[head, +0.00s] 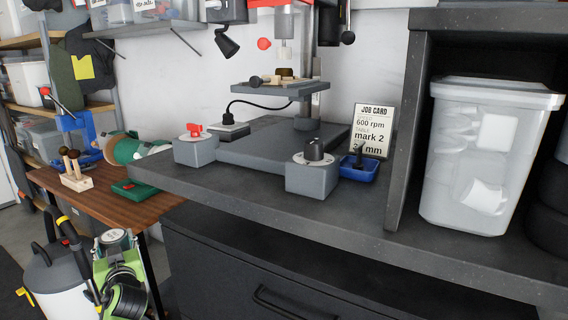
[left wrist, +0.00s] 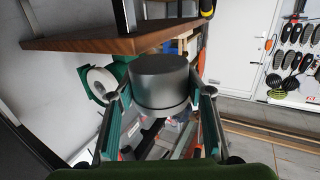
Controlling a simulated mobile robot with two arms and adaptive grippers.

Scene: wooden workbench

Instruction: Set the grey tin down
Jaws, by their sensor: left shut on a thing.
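In the head view a green and black part of my left arm shows at the bottom left, in front of the wooden bench (head: 130,208). My right gripper is in neither view.
The dark worktop (head: 250,190) holds a drill press (head: 280,140), a job card (head: 371,130), a blue tray (head: 358,172) and a translucent bin (head: 480,150). A green box (head: 135,190) and a wooden block with handles (head: 76,181) stand on the wooden bench. Its front part looks clear.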

